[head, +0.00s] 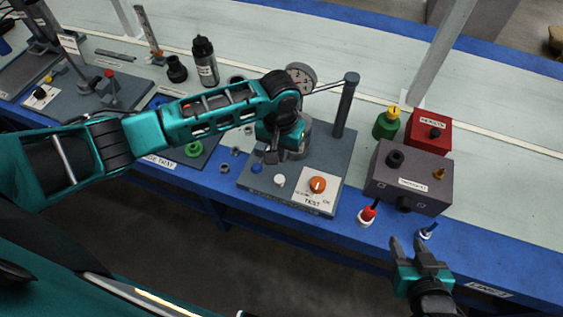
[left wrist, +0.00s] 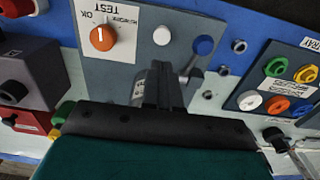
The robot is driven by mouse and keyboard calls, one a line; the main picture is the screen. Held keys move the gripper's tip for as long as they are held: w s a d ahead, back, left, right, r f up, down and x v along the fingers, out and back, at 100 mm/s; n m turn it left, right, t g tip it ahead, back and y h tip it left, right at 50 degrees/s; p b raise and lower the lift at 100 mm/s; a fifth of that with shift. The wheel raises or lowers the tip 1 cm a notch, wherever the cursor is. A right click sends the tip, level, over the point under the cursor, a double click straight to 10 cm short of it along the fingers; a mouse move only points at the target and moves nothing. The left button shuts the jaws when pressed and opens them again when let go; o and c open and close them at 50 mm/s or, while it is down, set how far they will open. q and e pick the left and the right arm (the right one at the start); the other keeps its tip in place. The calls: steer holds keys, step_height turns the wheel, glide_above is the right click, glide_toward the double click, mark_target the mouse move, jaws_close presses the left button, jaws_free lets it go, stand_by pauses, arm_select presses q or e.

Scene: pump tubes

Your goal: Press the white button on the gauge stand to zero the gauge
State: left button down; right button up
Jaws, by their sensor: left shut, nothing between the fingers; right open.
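The gauge stand is a grey plate (head: 335,150) with a dark post and a round dial gauge (head: 300,77). The white button (head: 280,180) sits near its front edge, between a blue button (head: 257,168) and an orange knob (head: 317,184). In the left wrist view the white button (left wrist: 161,36) is clear beyond my fingertips. My left gripper (head: 270,157) is shut and empty, pointing down over the plate just behind the white button, apart from it in the picture. Its fingers (left wrist: 160,66) hide part of the plate. My right gripper (head: 420,245) is open and empty at the table's front edge.
A grey box (head: 405,175), a red box (head: 430,130) and a green capped jar (head: 386,124) stand right of the stand. A red-topped plug (head: 367,214) is near the front edge. A black bottle (head: 204,62) stands behind my left arm. The back right table is clear.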

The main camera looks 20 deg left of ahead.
arm_select(q)
steer(key=shift+r, duration=2.1)
